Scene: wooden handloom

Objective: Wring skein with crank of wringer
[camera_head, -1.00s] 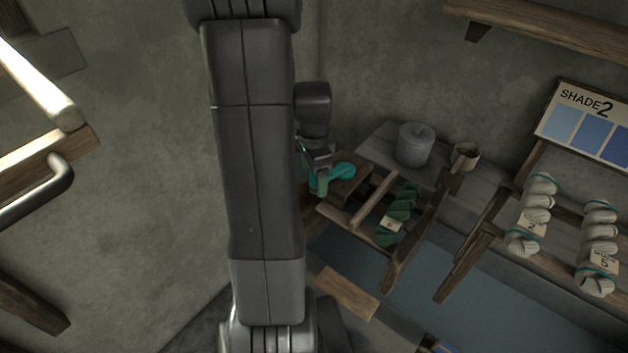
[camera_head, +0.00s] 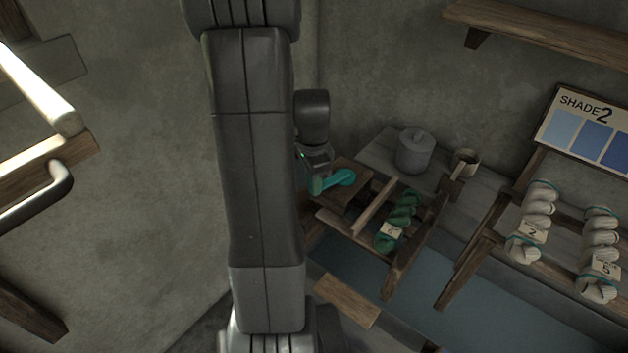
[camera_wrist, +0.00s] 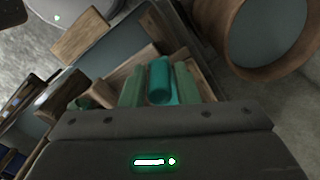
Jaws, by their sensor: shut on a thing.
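The teal crank (camera_head: 338,179) sits on the wooden block of the wringer (camera_head: 352,198), right of my dark arm. My gripper (camera_head: 315,185) is at the crank's left end. In the wrist view the teal crank handle (camera_wrist: 159,82) stands between the two green fingers of my gripper (camera_wrist: 160,90), which is shut on it. A dark green skein (camera_head: 402,215) with a pale tag lies across the wooden frame to the right of the crank. My arm hides part of the area left of the wringer.
White tagged skeins (camera_head: 537,215) lie on a rack at right, under a shade board (camera_head: 590,127). A wooden shelf (camera_head: 540,32) juts from the wall above.

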